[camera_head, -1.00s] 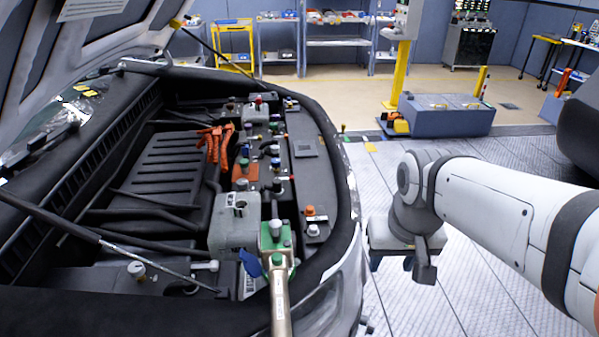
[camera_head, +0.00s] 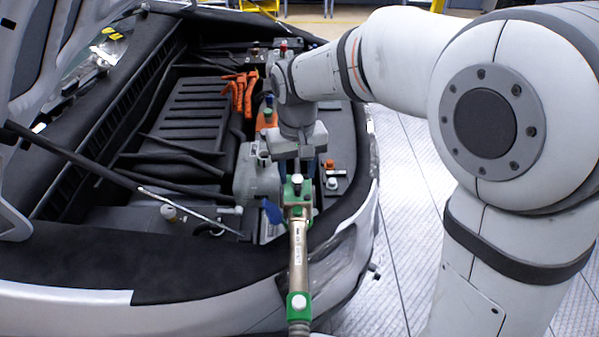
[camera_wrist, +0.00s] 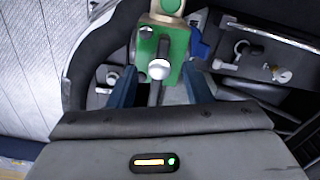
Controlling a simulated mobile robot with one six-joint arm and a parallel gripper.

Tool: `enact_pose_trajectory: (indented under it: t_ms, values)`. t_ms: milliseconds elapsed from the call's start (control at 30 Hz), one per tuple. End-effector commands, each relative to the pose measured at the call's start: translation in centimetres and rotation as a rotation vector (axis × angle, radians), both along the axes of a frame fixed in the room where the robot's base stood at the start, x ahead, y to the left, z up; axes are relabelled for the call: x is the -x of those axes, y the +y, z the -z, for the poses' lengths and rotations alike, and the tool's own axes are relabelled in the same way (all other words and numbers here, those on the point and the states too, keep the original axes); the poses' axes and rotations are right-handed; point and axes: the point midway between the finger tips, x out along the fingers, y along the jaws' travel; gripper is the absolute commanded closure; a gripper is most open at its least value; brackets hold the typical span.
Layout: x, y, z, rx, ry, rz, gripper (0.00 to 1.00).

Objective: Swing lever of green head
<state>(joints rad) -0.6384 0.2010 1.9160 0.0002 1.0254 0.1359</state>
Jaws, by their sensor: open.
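The green head (camera_head: 297,190) sits at the end of a metal nozzle (camera_head: 298,247) at the front of the engine bay. A silver knob (camera_wrist: 159,69) and a grey bar below it show at the green head (camera_wrist: 178,42) in the wrist view. A blue lever-like tab (camera_head: 272,211) sticks out at the head's left side; it also shows in the wrist view (camera_wrist: 198,44), on the right. My gripper (camera_head: 296,168) is open just behind the head. In the wrist view its blue fingers (camera_wrist: 160,86) stand either side of the grey bar. Contact cannot be told.
A grey metal block (camera_head: 257,178) stands left of my gripper. Orange cables (camera_head: 240,92) lie farther back. A thin rod (camera_head: 85,165) crosses the bay at the left. The floor (camera_head: 400,240) right of the car is partly clear.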

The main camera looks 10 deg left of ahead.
Motion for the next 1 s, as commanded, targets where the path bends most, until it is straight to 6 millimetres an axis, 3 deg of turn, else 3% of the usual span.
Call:
enact_pose_trajectory:
  t_ms: [200,467,1000]
  values:
    - [0.0,-0.1,1.8,0.0,0.0,0.001,0.55]
    - [-0.1,-0.1,2.0,0.0,-0.001,0.002,0.55]
    - [-0.1,-0.1,2.0,0.0,-0.001,0.003,0.99]
